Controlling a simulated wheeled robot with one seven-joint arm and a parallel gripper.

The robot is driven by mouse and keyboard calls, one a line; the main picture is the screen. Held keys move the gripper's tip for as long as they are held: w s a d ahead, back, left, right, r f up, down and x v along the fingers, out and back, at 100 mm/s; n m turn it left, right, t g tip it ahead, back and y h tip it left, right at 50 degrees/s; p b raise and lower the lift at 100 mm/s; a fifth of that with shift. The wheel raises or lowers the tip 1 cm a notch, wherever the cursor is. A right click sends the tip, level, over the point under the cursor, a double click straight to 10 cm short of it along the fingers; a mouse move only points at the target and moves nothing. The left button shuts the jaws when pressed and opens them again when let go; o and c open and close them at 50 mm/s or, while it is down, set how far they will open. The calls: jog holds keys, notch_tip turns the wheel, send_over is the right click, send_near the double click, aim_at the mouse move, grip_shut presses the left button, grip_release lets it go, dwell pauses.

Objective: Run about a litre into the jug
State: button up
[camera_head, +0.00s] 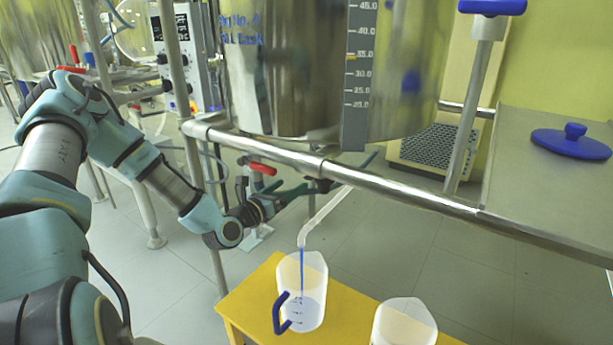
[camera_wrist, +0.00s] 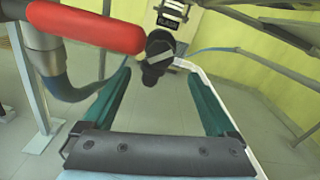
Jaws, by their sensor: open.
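The jug (camera_head: 313,275) is translucent white with a blue handle and stands upright on a yellow stool (camera_head: 250,296). A thin blue stream falls into it from the pale bent outlet pipe (camera_head: 325,215). Its lower part looks tinted, but the exact level is hard to read. A large steel-and-glass vessel (camera_head: 290,70) with a scale hangs above. My gripper (camera_head: 318,188) is open near the dark valve under the vessel; in the wrist view, the dark valve part (camera_wrist: 159,62) lies between and beyond its teal fingers. I cannot tell whether they touch it.
A second white container (camera_head: 404,324) stands on the stool at right. A red lever (camera_head: 262,168) is close to my wrist and looms large in the wrist view (camera_wrist: 85,27). A steel rail (camera_head: 400,185) crosses above. A steel table with a blue lid (camera_head: 570,143) is at right.

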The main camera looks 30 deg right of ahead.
aim_at(307, 174)
jog(key=b+x, duration=0.1)
jog(key=x, duration=0.7)
jog(key=shift+d, duration=0.2)
jog(key=shift+c, duration=0.4)
jog(key=shift+f, duration=0.1)
jog(key=c, duration=1.3)
jog(key=n+p, duration=0.1)
jog(key=p, duration=0.1)
jog(key=n+p, duration=0.1)
jog(key=p, duration=0.2)
jog(key=shift+r+n, duration=0.35)
jog(key=shift+n, duration=0.05)
jog(key=n+p, duration=0.4)
jog(key=p, duration=0.2)
jog(key=n+p, duration=0.3)
jog(key=n, duration=0.1)
jog(key=shift+f, duration=0.1)
jog(key=shift+f+n+p, duration=0.15)
jog(key=shift+n+p, duration=1)
jog(key=shift+n, duration=1.05)
